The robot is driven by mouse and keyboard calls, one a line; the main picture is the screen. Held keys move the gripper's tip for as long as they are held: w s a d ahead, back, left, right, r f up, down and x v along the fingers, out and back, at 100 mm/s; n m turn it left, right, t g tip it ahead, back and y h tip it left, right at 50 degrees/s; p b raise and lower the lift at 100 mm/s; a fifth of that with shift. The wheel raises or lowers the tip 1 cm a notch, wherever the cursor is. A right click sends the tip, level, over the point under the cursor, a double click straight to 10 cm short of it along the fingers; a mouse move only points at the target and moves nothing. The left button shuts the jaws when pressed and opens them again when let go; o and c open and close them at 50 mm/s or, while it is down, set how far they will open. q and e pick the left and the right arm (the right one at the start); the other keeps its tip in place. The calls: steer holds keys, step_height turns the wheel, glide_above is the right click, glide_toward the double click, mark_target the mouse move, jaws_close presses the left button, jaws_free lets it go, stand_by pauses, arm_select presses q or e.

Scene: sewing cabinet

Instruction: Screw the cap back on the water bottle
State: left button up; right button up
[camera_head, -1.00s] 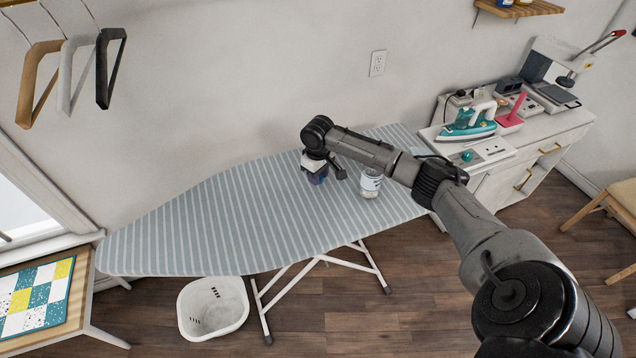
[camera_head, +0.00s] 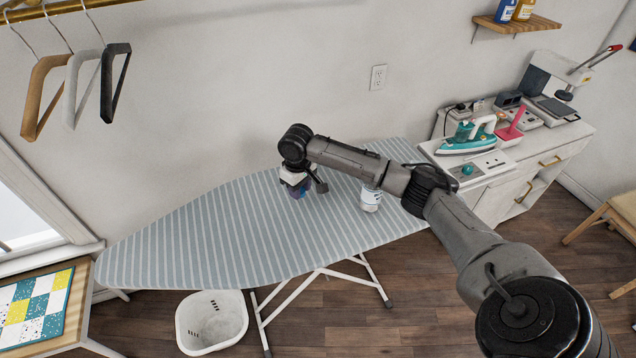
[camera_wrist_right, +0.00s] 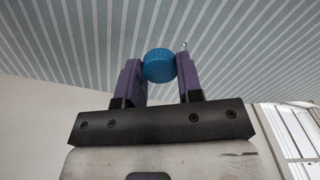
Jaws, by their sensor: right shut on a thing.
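My right gripper (camera_head: 298,190) is above the striped ironing board, left of the water bottle. In the right wrist view, my right gripper (camera_wrist_right: 162,72) is shut on a round blue cap (camera_wrist_right: 159,65) between its purple fingers. The water bottle (camera_head: 371,199), white with a blue-marked label, stands upright on the board; my right forearm covers its top in the head view. The cap and bottle are apart. My left gripper is not in view.
The ironing board (camera_head: 220,230) is otherwise bare. A white basket (camera_head: 212,322) is on the floor below. A teal iron (camera_head: 468,138) sits on the white cabinet (camera_head: 487,200) at the right. Hangers (camera_head: 84,90) hang at upper left.

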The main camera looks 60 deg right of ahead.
steer(key=w+a+r, duration=0.1)
steer(key=a+r, duration=0.3)
steer(key=a, duration=0.4)
steer(key=w+a+r, duration=0.2)
steer(key=a+r, duration=0.1)
steer(key=a, duration=0.5)
steer(key=s+a+r+n, duration=0.1)
steer(key=s+a+r, duration=0.2)
steer(key=a, duration=0.4)
steer(key=s+a+r, duration=0.3)
steer(key=a+r, duration=0.1)
steer(key=a, duration=0.3)
steer(key=shift+s+a+r+n, duration=0.15)
steer(key=shift+a+n, duration=0.1)
steer(key=shift+n, duration=0.15)
